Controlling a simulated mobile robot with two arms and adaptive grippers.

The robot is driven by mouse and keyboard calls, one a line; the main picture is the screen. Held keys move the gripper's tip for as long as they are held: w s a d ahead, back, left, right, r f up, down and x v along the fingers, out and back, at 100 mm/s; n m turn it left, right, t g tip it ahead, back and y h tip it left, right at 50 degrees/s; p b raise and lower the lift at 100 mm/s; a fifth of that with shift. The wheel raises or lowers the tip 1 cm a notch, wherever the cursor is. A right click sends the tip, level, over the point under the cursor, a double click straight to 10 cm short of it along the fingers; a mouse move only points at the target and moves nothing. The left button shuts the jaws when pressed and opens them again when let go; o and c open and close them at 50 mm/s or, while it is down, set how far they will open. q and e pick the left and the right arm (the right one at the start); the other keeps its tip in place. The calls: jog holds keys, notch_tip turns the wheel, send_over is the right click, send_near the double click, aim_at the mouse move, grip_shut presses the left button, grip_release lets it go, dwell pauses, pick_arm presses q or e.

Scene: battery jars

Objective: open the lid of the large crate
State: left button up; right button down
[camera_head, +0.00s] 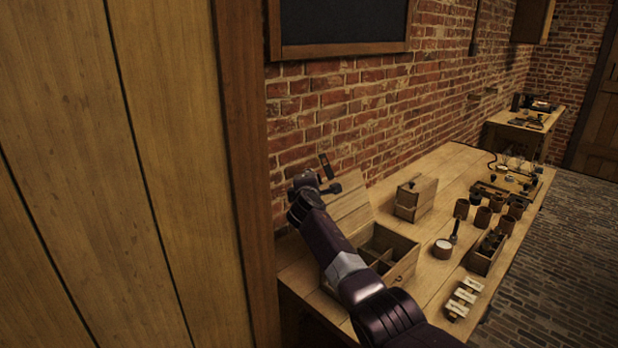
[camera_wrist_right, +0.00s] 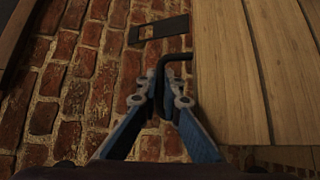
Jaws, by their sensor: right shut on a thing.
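The large crate (camera_head: 404,274) is a wooden box on the bench, and its divided inside shows. Its plank lid (camera_head: 350,207) stands raised at the back, on the side of the brick wall. In the right wrist view the lid (camera_wrist_right: 255,70) fills the right side, with a bent black handle (camera_wrist_right: 175,58) at its edge. My right arm reaches across the crate and hides part of it. My right gripper (camera_head: 312,184) is at the lid's upper edge. In the wrist view the right gripper (camera_wrist_right: 166,98) is shut on the handle. My left gripper is not in view.
A smaller closed wooden box (camera_head: 415,198) stands beside the crate. Several brown jars, a round white-topped pot (camera_head: 442,249) and a tray with pale strips (camera_head: 462,297) are farther right. The brick wall (camera_head: 380,115) is close behind the lid. A wooden panel (camera_head: 110,180) fills the left.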

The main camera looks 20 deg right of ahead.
jog(key=shift+w+a+f, duration=0.25)
jog(key=shift+w+f, duration=0.05)
jog(key=c, duration=2.1)
grip_release()
jog(key=shift+s, duration=0.15)
jog(key=shift+s+a+r, duration=0.1)
jog(key=shift+s+a, duration=0.05)
jog(key=shift+s, duration=0.25)
jog(key=v, duration=1.1)
